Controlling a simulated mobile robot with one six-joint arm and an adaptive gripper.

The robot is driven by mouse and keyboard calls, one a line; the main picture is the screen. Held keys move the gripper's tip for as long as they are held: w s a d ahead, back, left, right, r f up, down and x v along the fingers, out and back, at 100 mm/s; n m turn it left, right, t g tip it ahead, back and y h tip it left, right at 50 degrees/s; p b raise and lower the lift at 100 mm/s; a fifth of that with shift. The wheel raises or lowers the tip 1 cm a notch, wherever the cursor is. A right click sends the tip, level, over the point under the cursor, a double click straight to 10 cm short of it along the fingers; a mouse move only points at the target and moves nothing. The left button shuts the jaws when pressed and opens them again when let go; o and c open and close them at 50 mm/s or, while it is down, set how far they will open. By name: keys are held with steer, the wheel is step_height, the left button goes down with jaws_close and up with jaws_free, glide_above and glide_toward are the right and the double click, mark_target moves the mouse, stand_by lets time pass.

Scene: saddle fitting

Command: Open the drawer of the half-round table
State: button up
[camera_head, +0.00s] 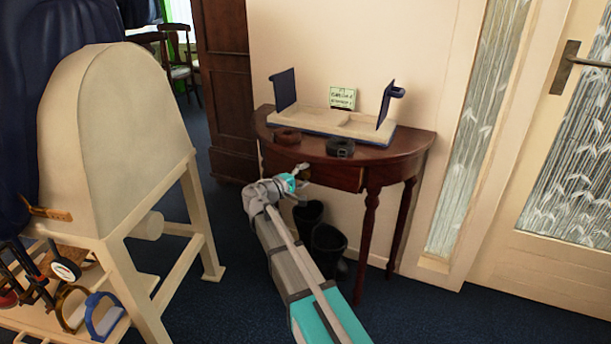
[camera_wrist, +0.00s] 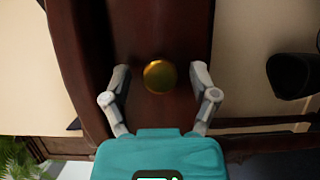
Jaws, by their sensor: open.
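The half-round table (camera_head: 412,150) of dark red-brown wood stands against the wall. Its drawer (camera_head: 335,175) is in the front, under the top, and looks shut. In the wrist view the drawer front (camera_wrist: 160,35) carries a round brass knob (camera_wrist: 159,76). My gripper (camera_head: 302,172) is at the drawer front in the head view, and my arm hides part of the drawer. In the wrist view my gripper (camera_wrist: 160,84) is open, with one finger on each side of the knob. I see a gap between the knob and each finger.
A cream tray with blue ends (camera_head: 325,122), a small sign (camera_head: 343,98) and two coiled straps (camera_head: 340,147) are on the tabletop. Black boots (camera_head: 328,245) stand on the floor under it. A cream saddle stand (camera_head: 120,130) is at the left.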

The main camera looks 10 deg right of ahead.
steer(key=shift+w+d, duration=0.15)
steer(key=shift+d, duration=0.1)
jaws_close()
stand_by(0.3)
